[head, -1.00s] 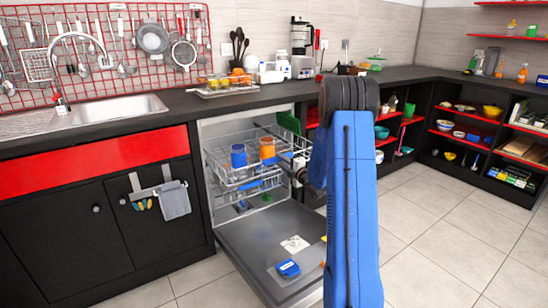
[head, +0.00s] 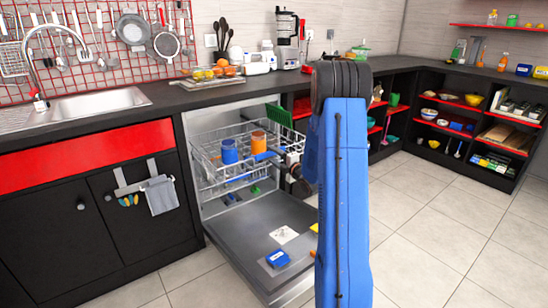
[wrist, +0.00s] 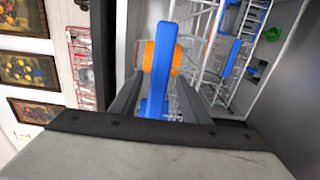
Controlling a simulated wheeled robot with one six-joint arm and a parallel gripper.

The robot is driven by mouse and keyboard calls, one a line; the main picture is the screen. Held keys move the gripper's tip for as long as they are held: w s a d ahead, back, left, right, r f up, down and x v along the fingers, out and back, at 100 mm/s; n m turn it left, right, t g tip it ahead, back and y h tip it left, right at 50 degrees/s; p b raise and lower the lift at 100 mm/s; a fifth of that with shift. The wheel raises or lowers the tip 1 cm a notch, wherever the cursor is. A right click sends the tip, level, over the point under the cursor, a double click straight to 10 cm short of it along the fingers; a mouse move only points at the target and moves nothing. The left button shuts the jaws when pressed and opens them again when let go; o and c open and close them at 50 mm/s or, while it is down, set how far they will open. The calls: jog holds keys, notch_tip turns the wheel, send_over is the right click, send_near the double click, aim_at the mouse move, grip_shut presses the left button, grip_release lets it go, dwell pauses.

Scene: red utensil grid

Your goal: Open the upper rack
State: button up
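The dishwasher door (head: 245,235) is folded down. The wire upper rack (head: 215,165) shows in the opening, with a blue cup (head: 229,151) and an orange cup (head: 259,141) on it. I cannot tell how far it is pulled out. A blue handle bar (head: 265,156) is on its front. In the wrist view a blue bar (wrist: 157,80), which looks like that handle, lies between the dark fingers of my gripper (wrist: 155,108). Gaps show beside the bar, so the gripper looks open around it. The orange cup (wrist: 160,57) shows behind.
A blue packet (head: 278,258) and a white card (head: 285,235) lie on the lowered door. The counter (head: 160,97) runs above, with a sink (head: 80,108) at left. Open tiled floor (head: 430,225) lies to the right.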

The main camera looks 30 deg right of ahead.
jog(key=s, duration=1.7)
jog(key=shift+s+d, duration=0.2)
jog(key=shift+d, duration=0.1)
jog(key=s+a+r+m+g+h, duration=0.35)
jog(key=a+r+m+g, duration=0.25)
jog(key=a+r+m, duration=0.45)
jog(key=s+a+m+g+y, duration=0.1)
jog(key=s+a+m+g, duration=0.2)
jog(key=s+a, duration=0.8)
jog(key=s+a+f+m+g+y, duration=0.1)
jog(key=s+a+m+g, duration=0.3)
jog(key=s+a, duration=0.7)
jog(key=s+m+y, duration=0.1)
jog(key=s, duration=0.5)
jog(key=shift+s+a, duration=0.35)
jog(key=shift+s, duration=0.05)
